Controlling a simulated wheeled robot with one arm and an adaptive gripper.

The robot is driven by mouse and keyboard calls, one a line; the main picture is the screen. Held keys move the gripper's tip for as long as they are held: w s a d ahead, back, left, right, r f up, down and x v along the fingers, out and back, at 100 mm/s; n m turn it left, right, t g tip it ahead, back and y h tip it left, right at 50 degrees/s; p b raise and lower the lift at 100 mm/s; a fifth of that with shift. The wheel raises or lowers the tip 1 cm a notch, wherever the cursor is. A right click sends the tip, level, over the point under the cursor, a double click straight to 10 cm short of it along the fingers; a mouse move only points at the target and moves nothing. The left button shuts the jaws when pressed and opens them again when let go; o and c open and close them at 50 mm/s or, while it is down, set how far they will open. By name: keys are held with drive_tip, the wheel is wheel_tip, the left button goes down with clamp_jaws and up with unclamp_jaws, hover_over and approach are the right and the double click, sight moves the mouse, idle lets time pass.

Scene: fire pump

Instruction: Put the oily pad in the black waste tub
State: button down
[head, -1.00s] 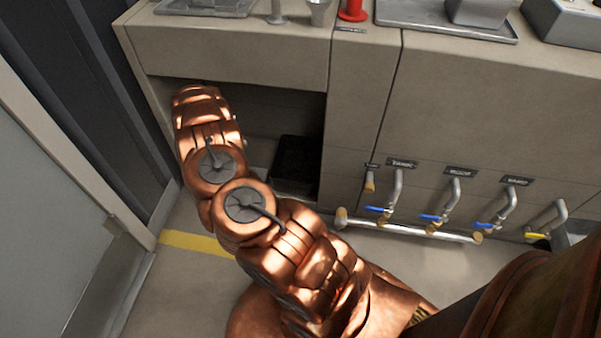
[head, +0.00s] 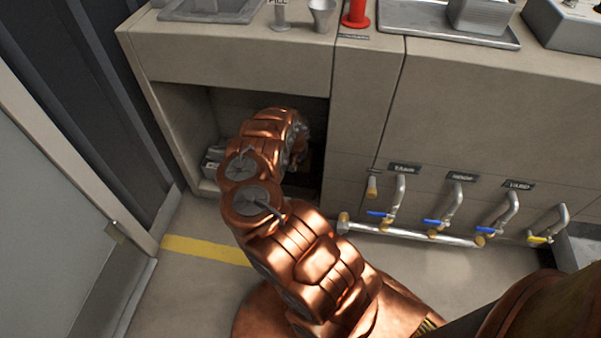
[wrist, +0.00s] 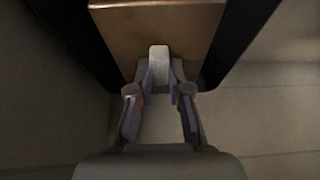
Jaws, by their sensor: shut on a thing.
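In the wrist view my gripper (wrist: 160,82) is shut on a short pale grip (wrist: 159,58) at the near edge of the brown oily pad (wrist: 158,25). In the head view my arm reaches into the open bay under the counter and hides my gripper and most of the tub.
The bay's cabinet front (head: 365,120) stands close to the right of my arm. A grey object (head: 212,160) sits at the bay's left. Pipes with blue-handled valves (head: 435,221) stick out at the right. The floor by the yellow stripe (head: 205,249) is clear.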

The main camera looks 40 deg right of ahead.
drive_tip(key=shift+s+f+b, duration=0.1)
drive_tip(key=shift+f+b, duration=1.2)
drive_tip(key=shift+f, duration=2.85)
drive_tip(key=shift+f, duration=0.2)
drive_tip(key=c, duration=1.1)
unclamp_jaws()
drive_tip(key=shift+r, duration=0.1)
drive_tip(key=shift+r, duration=0.1)
